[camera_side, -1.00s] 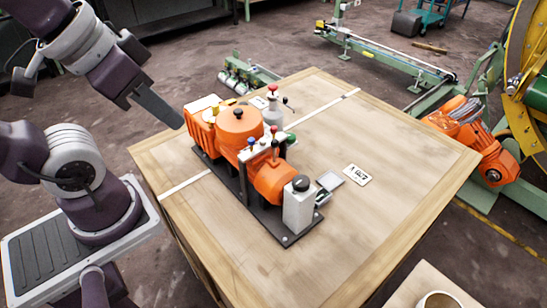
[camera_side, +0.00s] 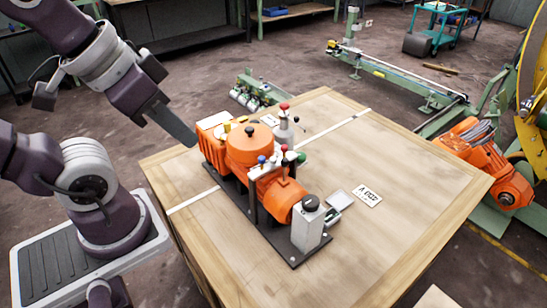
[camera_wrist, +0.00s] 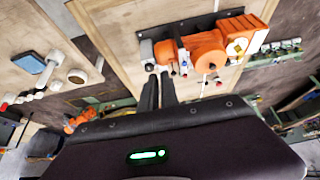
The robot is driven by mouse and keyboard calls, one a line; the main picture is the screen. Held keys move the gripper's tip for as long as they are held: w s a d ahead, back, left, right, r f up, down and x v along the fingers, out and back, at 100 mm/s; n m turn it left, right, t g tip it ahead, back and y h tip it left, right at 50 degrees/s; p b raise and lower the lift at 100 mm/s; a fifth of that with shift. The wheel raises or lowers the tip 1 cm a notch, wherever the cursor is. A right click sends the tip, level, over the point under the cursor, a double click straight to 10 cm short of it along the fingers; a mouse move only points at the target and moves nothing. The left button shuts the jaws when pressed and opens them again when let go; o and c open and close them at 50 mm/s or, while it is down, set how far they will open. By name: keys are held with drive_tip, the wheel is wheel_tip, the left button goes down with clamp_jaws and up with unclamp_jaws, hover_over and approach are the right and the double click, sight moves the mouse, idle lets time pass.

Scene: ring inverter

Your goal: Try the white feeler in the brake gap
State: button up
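The orange machine (camera_side: 282,200), a motor unit on a dark base plate, stands on the wooden table; it also shows at the top of the wrist view (camera_wrist: 205,47). Small red, blue and green knobs stand on it. I cannot make out the brake gap, and I cannot pick out a white feeler for sure. My gripper (camera_side: 190,141) hangs at the machine's left end in the side view, apparently above the table. In the wrist view its two dark fingers (camera_wrist: 158,76) lie side by side and point toward the machine. No held object shows, and their spacing is unclear.
A white box with a black knob (camera_side: 308,224) stands at the machine's near end. A labelled card (camera_side: 368,196) lies beside it. A white post with a red knob (camera_side: 284,118) stands behind. The table's right half (camera_side: 420,190) is mostly clear. A second wooden top (camera_wrist: 45,35) holds small items.

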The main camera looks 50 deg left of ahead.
drive_tip(key=o, duration=0.3)
drive_tip(key=w, duration=0.3)
drive_tip(key=w+a+g, duration=0.1)
drive_tip(key=w, duration=0.2)
drive_tip(key=w+a+g, duration=0.1)
drive_tip(key=w, duration=0.3)
drive_tip(key=shift+f+y, duration=0.3)
drive_tip(key=shift+f, duration=0.1)
drive_tip(key=g, duration=0.4)
hover_over(273, 158)
wheel_tip(273, 158, down, 13)
drive_tip(key=shift+d+f, duration=0.1)
drive_tip(key=shift+f, duration=0.05)
wheel_tip(273, 158, down, 8)
drive_tip(key=shift+r, duration=0.25)
drive_tip(key=shift+c, duration=0.2)
clamp_jaws()
